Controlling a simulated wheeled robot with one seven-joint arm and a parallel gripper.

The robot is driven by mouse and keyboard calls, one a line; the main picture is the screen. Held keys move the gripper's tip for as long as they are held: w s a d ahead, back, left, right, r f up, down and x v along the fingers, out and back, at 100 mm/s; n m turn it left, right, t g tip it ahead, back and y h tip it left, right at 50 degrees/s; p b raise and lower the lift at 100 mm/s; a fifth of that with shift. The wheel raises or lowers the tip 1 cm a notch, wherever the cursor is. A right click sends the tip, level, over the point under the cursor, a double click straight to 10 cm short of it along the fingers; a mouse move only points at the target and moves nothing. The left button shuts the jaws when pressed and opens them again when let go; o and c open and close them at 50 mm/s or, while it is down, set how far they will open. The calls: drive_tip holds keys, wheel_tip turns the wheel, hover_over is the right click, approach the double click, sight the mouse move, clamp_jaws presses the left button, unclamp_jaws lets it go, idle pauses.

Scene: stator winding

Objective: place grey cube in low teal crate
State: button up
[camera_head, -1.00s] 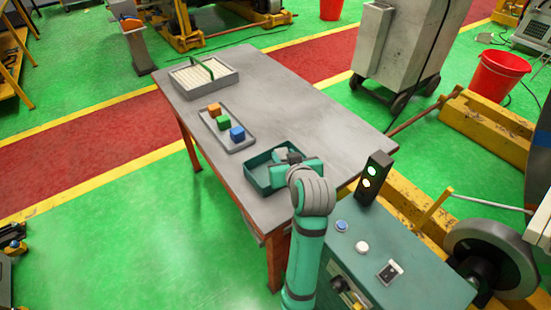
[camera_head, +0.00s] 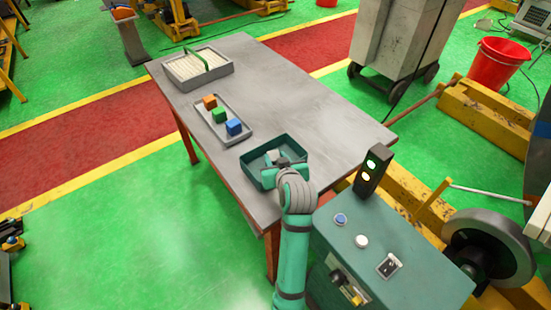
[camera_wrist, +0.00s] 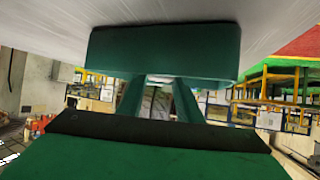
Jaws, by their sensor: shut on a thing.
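The low teal crate (camera_head: 246,164) stands on the grey table near its front edge. It also shows in the wrist view (camera_wrist: 165,45) beyond my fingers. My gripper (camera_head: 278,161) is over the crate, toward its near right side. It is shut on the grey cube (camera_head: 273,155), which shows only in part past the fingers. In the wrist view the two fingers (camera_wrist: 158,98) reach toward the crate wall, and the cube is hard to make out. I cannot tell whether the cube touches the crate floor.
A grey tray (camera_head: 236,137) holds orange (camera_head: 209,102), green (camera_head: 218,115) and blue (camera_head: 234,127) cubes behind the crate. A grey box (camera_head: 198,86) with a green handle stands farther back. A signal light (camera_head: 371,170) stands at right. The table's right part is clear.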

drive_tip(key=shift+f, duration=0.1)
drive_tip(key=o, duration=1.1)
drive_tip(key=shift+c, duration=0.2)
drive_tip(key=v, duration=1.2)
